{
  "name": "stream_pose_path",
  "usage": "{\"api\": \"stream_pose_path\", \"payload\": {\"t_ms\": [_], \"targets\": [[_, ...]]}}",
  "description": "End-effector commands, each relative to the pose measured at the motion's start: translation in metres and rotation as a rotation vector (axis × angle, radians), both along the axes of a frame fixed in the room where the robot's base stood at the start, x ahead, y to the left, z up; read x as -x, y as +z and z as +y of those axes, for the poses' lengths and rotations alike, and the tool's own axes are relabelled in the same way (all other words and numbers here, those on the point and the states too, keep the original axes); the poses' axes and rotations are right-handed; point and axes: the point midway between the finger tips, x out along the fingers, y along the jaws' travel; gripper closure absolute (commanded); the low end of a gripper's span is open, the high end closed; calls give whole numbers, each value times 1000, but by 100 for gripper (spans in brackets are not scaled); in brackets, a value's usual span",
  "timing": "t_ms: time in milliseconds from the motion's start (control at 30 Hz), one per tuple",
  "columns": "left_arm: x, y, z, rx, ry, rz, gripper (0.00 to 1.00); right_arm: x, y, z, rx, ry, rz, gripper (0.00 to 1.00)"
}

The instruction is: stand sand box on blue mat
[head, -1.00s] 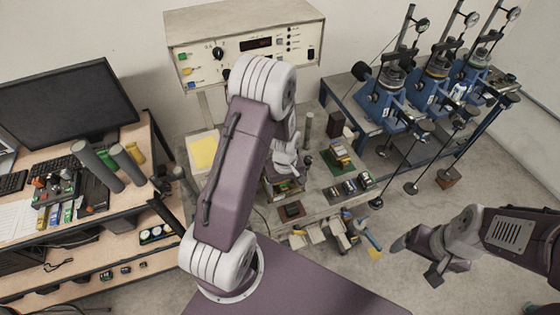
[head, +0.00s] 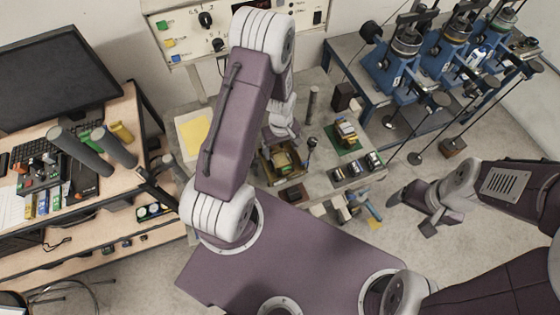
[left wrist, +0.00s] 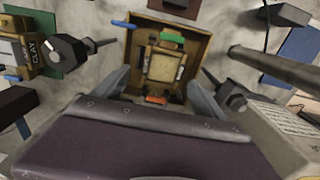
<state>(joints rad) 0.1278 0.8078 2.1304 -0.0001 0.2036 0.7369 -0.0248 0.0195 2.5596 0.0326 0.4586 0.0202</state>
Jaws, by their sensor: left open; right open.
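A box with a tan face and green and orange ends (left wrist: 163,66) lies in a brown open tray (left wrist: 204,45) in the left wrist view; I cannot read a label, so whether it is the sand box is unclear. In the head view it also shows in the tray (head: 285,158). A blue flat patch (left wrist: 302,46), likely the blue mat, shows at the upper right of the left wrist view. My left gripper (left wrist: 158,84) is open, its fingers apart on either side of the tray's near part. My right gripper (head: 412,210) is open and empty, off the bench.
A box marked CLAY (left wrist: 28,50) stands on a green mat (left wrist: 72,38). A grey post (left wrist: 275,62) rises to the right of the tray. In the head view, several small items (head: 357,168) line the bench's front right, and a control panel (head: 170,28) stands behind.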

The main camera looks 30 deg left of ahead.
Motion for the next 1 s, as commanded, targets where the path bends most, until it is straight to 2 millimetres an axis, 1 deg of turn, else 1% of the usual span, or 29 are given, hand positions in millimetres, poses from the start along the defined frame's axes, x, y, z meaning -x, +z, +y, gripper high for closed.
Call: {"api": "stream_pose_path", "payload": {"t_ms": [33, 333, 467, 733, 767, 800, 867, 900, 1000], "targets": [[0, -15, 0, 0, 0, 1, 18, 0, -14, 0, 0, 0, 0, 18], [0, -57, 0, 0, 0, 0, 18, 1, -48, 0, 0, 0, 0, 18], [0, -65, 0, 0, 0, 0, 18, 1, -54, 0, 0, 0, 0, 18], [1, -67, 0, 0, 1, 0, 18, 0, -54, 0, 0, 0, 0, 18], [1, -67, 0, 1, 1, 1, 25, 1, -54, 0, 0, 0, 0, 18], [1, -68, 0, 1, 1, 1, 36, 0, -54, 0, 0, 0, 0, 18], [1, -68, -1, 1, 1, 1, 53, 0, -54, 0, 0, 0, 0, 18], [1, -68, -1, 1, 2, 1, 64, 0, -55, 0, 0, 0, 0, 18], [1, -69, -1, 1, 2, -1, 89, 1, -55, 0, 0, 0, 0, 18]]}}
